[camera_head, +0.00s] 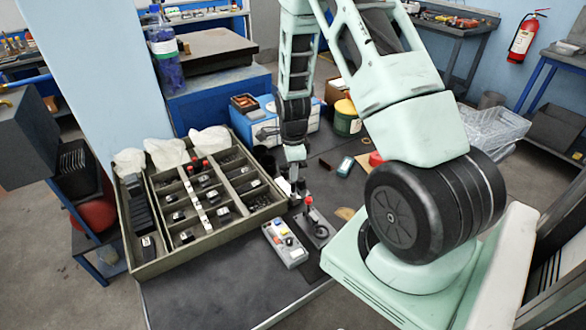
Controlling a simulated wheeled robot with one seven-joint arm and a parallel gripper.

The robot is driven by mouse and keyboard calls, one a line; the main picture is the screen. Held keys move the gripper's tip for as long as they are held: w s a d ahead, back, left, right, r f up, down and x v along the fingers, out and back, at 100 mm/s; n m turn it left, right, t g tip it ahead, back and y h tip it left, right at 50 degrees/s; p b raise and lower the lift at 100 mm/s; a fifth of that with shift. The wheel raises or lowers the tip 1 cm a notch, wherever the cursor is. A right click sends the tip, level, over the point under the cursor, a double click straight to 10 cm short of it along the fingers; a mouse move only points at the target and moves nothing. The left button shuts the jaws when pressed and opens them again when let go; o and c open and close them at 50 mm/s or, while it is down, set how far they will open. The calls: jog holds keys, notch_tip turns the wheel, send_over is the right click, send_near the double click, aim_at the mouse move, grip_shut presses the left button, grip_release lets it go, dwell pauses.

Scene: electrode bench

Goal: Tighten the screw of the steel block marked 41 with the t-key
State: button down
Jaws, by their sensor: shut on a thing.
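A compartmented tray (185,258) on the dark bench holds several small dark steel blocks with pale labels, such as one block (208,180) in the middle section. The labels are too small to read, so I cannot tell which is marked 41. My gripper (297,185) points down just right of the tray's right edge, above the bench. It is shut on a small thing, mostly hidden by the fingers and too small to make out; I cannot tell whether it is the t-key.
A grey control box (285,243) with coloured buttons and a red-knobbed lever unit (311,222) stand close in front of my gripper. White cloths (166,152) lie at the tray's back edge. The bench front is clear.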

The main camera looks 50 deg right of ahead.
jog(key=shift+f, duration=0.45)
dwell(0.6)
